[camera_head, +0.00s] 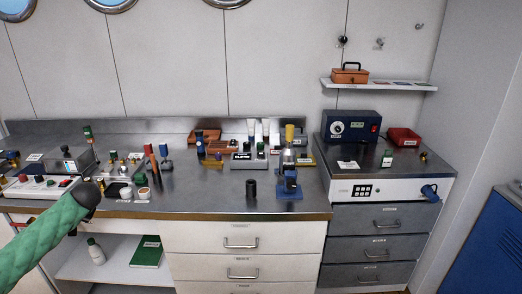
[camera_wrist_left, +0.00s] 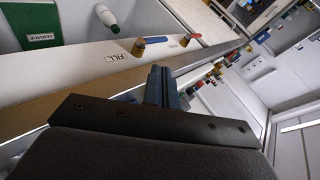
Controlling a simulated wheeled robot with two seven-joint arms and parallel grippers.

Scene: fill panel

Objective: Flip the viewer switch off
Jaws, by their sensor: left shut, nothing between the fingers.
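My left gripper (camera_wrist_left: 160,80) is shut and empty in the wrist view, with its dark fingers beside a pale panel labelled FILL (camera_wrist_left: 115,57). A grey box with a small window (camera_head: 72,164), perhaps the viewer, stands behind that panel. I cannot make out which control is the viewer switch. My right gripper is not in view.
Small jars and bottles (camera_head: 125,190) stand just right of my wrist. A white bottle (camera_head: 95,252) and a green book (camera_head: 147,252) are on the shelf below. The counter's middle front (camera_head: 205,195) is clear.

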